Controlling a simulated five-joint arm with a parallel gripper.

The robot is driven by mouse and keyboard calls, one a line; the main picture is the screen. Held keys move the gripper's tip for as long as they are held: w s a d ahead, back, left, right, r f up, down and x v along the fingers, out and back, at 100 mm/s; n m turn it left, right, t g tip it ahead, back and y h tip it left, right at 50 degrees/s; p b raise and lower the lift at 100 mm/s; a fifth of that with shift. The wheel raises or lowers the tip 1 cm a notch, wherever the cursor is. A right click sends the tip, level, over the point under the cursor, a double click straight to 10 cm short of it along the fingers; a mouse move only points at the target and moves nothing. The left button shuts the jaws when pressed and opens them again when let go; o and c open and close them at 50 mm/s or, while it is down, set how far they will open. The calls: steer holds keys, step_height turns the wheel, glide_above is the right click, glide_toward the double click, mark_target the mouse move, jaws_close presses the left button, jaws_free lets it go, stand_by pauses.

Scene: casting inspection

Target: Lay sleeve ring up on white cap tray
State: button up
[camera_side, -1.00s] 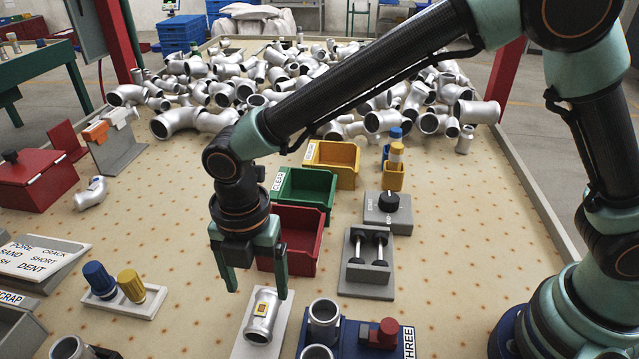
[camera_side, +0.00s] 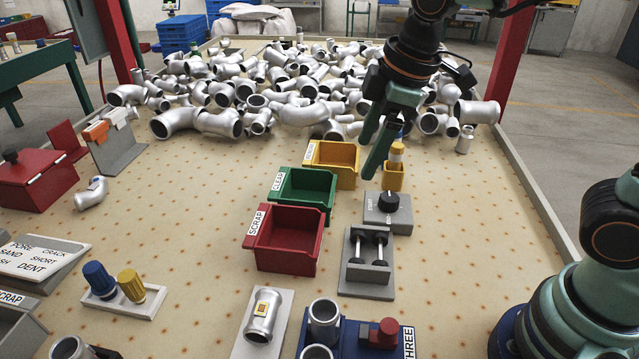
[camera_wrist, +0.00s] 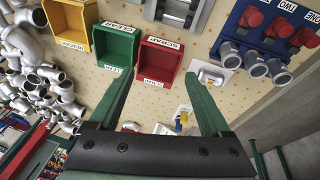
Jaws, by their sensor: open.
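A silver sleeve (camera_side: 262,312) with a small yellow-orange tag on its upper side lies on a pale plate (camera_side: 282,312) at the front. A white tray (camera_side: 150,305) at the front left carries a blue cap (camera_side: 98,278) and a yellow cap (camera_side: 131,285). The tray also shows in the wrist view (camera_wrist: 165,129). My gripper (camera_side: 369,160) is open and empty, in the air above the area near the grey knob box. It is well apart from the sleeve and the tray. Its two fingers (camera_wrist: 160,76) also show in the wrist view with nothing between them.
Red (camera_side: 285,262), green (camera_side: 303,192) and yellow (camera_side: 330,165) bins stand mid-table. A grey knob box (camera_side: 388,212) and a roller stand (camera_side: 367,275) are beside them. A blue fixture (camera_side: 352,338) with upright pipes is at the front. Many pipe fittings are piled behind. The tabletop left of the bins is mostly clear.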

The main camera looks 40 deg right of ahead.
steer(key=s+d+m+t+h, duration=0.1)
steer(key=s+d+m, duration=0.4)
steer(key=d+m, duration=0.5)
steer(key=shift+m+t, duration=0.3)
steer(key=shift+t, duration=0.4)
steer(key=shift+s+r, duration=0.1)
steer(key=shift+r, duration=0.05)
